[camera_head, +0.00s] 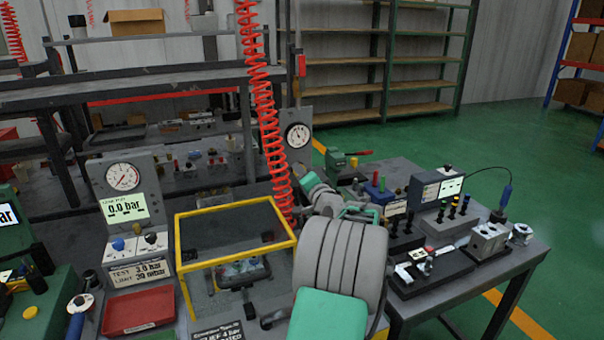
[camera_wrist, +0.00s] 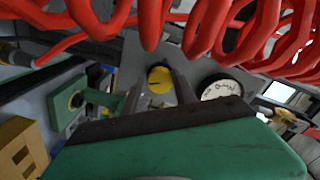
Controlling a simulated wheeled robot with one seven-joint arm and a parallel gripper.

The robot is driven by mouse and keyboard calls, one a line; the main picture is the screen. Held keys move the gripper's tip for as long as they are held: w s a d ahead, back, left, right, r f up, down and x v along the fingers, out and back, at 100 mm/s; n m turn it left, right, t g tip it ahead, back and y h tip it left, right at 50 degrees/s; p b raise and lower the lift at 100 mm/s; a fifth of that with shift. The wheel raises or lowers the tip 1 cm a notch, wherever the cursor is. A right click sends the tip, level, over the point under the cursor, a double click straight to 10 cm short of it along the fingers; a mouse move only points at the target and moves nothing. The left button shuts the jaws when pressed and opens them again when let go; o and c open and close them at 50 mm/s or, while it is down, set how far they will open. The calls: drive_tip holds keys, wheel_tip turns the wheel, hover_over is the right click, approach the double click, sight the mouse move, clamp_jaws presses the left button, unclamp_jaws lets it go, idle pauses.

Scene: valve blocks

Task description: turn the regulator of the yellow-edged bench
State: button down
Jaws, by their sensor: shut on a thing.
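The yellow-edged bench carries a yellow-framed clear box (camera_head: 236,217) at the middle of the head view. The regulator appears as a round yellow knob (camera_wrist: 160,76) on a grey panel in the wrist view, with a dark mark across its face. My gripper (camera_wrist: 158,86) has its dark fingers on either side of this knob and is shut on it. A white round gauge (camera_wrist: 221,87) sits just right of the knob. In the head view a gauge panel (camera_head: 298,134) stands behind my arm, which hides the knob and fingertips.
A red coiled hose (camera_head: 262,95) hangs close to my arm and crosses the top of the wrist view (camera_wrist: 190,22). Another bench (camera_head: 465,268) with instruments stands at right. A gauge panel (camera_head: 124,178) reading 0.0 bar and a red tray (camera_head: 139,308) are left.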

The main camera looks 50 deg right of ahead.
drive_tip(key=shift+m+p, duration=3.7)
drive_tip(key=shift+m, duration=2.7)
drive_tip(key=c, duration=1)
unclamp_jaws()
drive_tip(key=b+v, duration=0.1)
drive_tip(key=v, duration=0.6)
drive_tip(key=shift+s, duration=0.4)
